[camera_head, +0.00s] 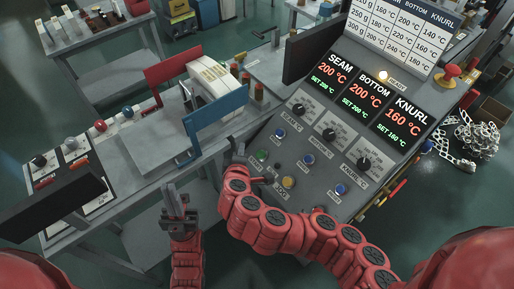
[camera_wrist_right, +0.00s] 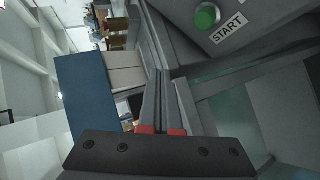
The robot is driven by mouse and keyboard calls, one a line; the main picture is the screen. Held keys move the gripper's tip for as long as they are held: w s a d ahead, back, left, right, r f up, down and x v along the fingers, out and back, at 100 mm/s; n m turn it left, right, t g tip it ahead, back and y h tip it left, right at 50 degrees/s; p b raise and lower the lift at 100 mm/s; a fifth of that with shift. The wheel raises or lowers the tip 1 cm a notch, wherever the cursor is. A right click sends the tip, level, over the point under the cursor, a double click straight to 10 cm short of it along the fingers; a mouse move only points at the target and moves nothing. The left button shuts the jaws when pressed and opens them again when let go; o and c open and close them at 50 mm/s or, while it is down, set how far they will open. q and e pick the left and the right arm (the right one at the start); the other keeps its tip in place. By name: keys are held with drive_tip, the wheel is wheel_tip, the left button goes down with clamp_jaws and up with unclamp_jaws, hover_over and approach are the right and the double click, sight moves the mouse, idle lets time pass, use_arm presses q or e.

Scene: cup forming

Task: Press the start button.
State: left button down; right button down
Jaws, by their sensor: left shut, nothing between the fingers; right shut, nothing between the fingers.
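The green start button (camera_head: 261,155) is on the lower left of the sloped grey control panel (camera_head: 345,175). In the right wrist view the green button (camera_wrist_right: 207,16) is near the top edge, beside a white START label (camera_wrist_right: 229,28). My right gripper (camera_head: 239,150) is shut and empty just left of the button, apart from it. Its closed fingers (camera_wrist_right: 163,75) point past the panel's side, with the button to their right in the wrist view. My left gripper (camera_head: 177,200) is shut and empty, upright in front of the left bench.
Other buttons, blue (camera_head: 280,133) and yellow (camera_head: 289,182), and several black knobs sit near the green one. A red mushroom button (camera_head: 452,71) is at the upper right. A blue plate (camera_head: 216,122) stands on the bench left of the panel. The READY lamp (camera_head: 383,75) glows.

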sight(261, 154)
drive_tip(key=shift+d+r, duration=0.1)
drive_tip(key=shift+d, duration=0.05)
idle(0.3)
drive_tip(key=shift+w+d+f+b, duration=0.35)
drive_tip(key=shift+w+d+f, duration=0.25)
drive_tip(key=shift+f, duration=0.6)
drive_tip(key=shift+w+d+f+b, duration=0.4)
drive_tip(key=shift+d+f, duration=0.35)
drive_tip(key=shift+f, duration=0.5)
drive_tip(key=shift+w+d+f+b, duration=0.3)
drive_tip(key=shift+w+d+f, duration=0.3)
drive_tip(key=shift+f, duration=0.6)
drive_tip(key=shift+s+d, duration=0.1)
drive_tip(key=shift+s, duration=0.05)
drive_tip(key=shift+d+f+b, duration=0.2)
drive_tip(key=shift+f+b, duration=0.1)
drive_tip(key=shift+b, duration=0.1)
